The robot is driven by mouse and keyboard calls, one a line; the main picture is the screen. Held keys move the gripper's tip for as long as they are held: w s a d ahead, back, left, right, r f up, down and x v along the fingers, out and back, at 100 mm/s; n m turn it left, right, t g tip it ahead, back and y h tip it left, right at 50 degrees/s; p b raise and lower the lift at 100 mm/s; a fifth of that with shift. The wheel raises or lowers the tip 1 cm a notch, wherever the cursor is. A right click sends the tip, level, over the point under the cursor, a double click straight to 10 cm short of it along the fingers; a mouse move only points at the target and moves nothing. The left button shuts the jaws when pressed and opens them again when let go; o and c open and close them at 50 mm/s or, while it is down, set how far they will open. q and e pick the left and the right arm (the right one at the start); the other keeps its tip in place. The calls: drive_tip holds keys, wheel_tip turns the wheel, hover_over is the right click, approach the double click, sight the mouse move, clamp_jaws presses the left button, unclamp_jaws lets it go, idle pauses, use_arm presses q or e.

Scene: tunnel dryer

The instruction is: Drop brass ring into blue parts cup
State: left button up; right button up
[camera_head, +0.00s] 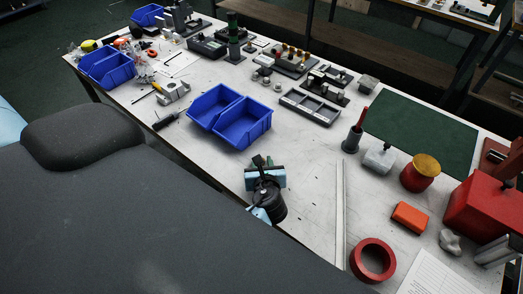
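I cannot make out the brass ring in the head view. A pair of joined, open blue bins (262,125) sits near the middle of the table's front side; their visible insides look empty. Another blue bin pair (124,75) stands at the far left, and one blue bin (147,14) is at the back left. Which one is the blue parts cup is unclear. A black gripper with light blue parts, which I take as my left gripper (266,170), is over the table's front edge, just in front of the middle bins. Its finger opening is not clear. My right gripper is not seen.
A grey tray (309,107) and fixtures with brass-coloured tops (290,57) stand behind the middle bins. To the right are a green mat (420,130), a gold-topped red can (420,172), a red tape roll (372,260) and a red box (485,208). A long strip (341,215) lies right of the gripper.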

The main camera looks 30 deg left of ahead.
use_arm(q)
clamp_jaws()
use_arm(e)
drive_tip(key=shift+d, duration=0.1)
